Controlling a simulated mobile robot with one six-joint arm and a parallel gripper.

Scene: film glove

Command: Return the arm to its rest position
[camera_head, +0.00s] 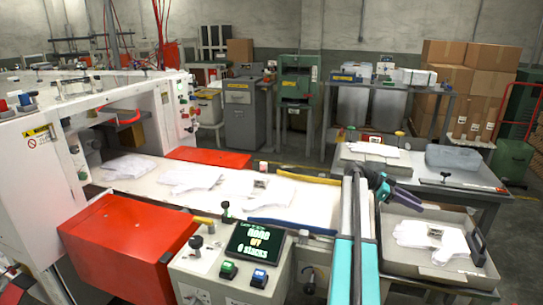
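My arm rises from the bottom of the picture as two upright teal and grey links. My gripper (388,190), dark with teal and purple parts, is at their upper end, above the left side of a grey tray (390,262). The frame does not clearly show whether its fingers are apart. No object is visible in it. White film gloves (437,240) lie in the tray. More white gloves (193,179) lie in several piles along the white conveyor belt (300,203) at left and centre. My arm hides part of the belt's right end and the tray's left side.
A control box with a screen (258,243) reading "0 stacks" stands in front of the belt. Red covers (128,245) flank the belt. A table behind the tray holds a clear grey bin (453,158) and white sheets (370,148). Cardboard boxes (468,80) are stacked at back right.

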